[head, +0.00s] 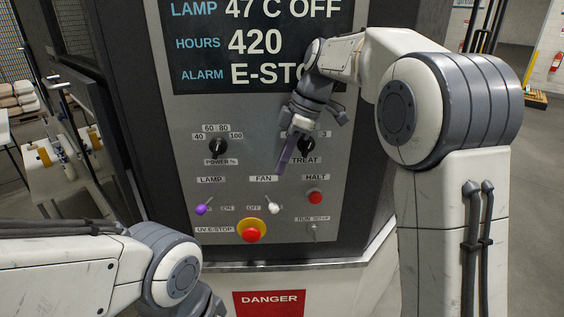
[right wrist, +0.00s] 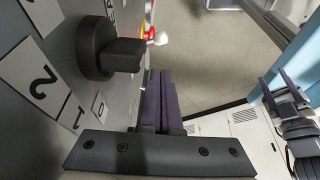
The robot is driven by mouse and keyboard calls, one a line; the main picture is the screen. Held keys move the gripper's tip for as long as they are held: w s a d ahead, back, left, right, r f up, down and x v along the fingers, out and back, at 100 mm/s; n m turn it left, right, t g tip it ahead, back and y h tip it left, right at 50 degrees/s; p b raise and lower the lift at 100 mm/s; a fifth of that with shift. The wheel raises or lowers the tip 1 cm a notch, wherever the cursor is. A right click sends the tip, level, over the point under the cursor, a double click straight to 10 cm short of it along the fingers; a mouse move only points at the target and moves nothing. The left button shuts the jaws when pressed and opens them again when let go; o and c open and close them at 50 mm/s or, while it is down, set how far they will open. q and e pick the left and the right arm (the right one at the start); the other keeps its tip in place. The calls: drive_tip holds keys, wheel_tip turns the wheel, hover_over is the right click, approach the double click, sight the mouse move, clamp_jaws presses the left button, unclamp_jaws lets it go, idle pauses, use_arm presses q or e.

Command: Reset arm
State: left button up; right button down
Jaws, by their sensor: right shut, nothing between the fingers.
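My right gripper (head: 282,168) is in front of the control panel (head: 240,180), its purple fingers shut and empty, pointing down below the TREAT knob (head: 306,146). In the right wrist view, its shut fingers (right wrist: 158,95) lie beside a black knob (right wrist: 110,48) and seem apart from it. My left arm (head: 170,270) comes in low from the left, and its gripper is cut off by the lower edge in the head view. In the right wrist view my left gripper (right wrist: 280,95) shows at the right, with its purple fingers apart and nothing visible between them.
The panel has a POWER knob (head: 217,148), a purple LAMP switch (head: 202,209), a white FAN switch (head: 273,207), a red HALT button (head: 315,196) and a red E-STOP button (head: 251,231) on a yellow ring. The display (head: 260,45) reads "LAMP 47 C OFF".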

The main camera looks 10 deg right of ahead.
drive_tip(key=s+a+f+m+h+b, duration=0.1)
drive_tip(key=s+a+f+m+b, duration=0.1)
drive_tip(key=s+a+f+b, duration=0.45)
drive_tip(key=s+a+f+m+h+b, duration=0.1)
drive_tip(key=s+a+f+m+b, duration=0.2)
drive_tip(key=s+f, duration=0.65)
drive_tip(key=s+d+f+m+b, duration=0.1)
drive_tip(key=s+f+m+b, duration=0.1)
drive_tip(key=s+f, duration=0.5)
drive_tip(key=s+d+f+m+h+b, duration=0.1)
drive_tip(key=s+d+f+m+b, duration=0.1)
drive_tip(key=s+f+b, duration=0.3)
wheel_tip(320, 180, down, 3)
drive_tip(key=shift+s+d+r+g, duration=0.2)
drive_tip(key=shift+s+g, duration=0.1)
drive_tip(key=shift+s, duration=0.95)
drive_tip(key=c, duration=1.5)
unclamp_jaws()
drive_tip(key=shift+a, duration=0.1)
drive_tip(key=shift+c, duration=0.2)
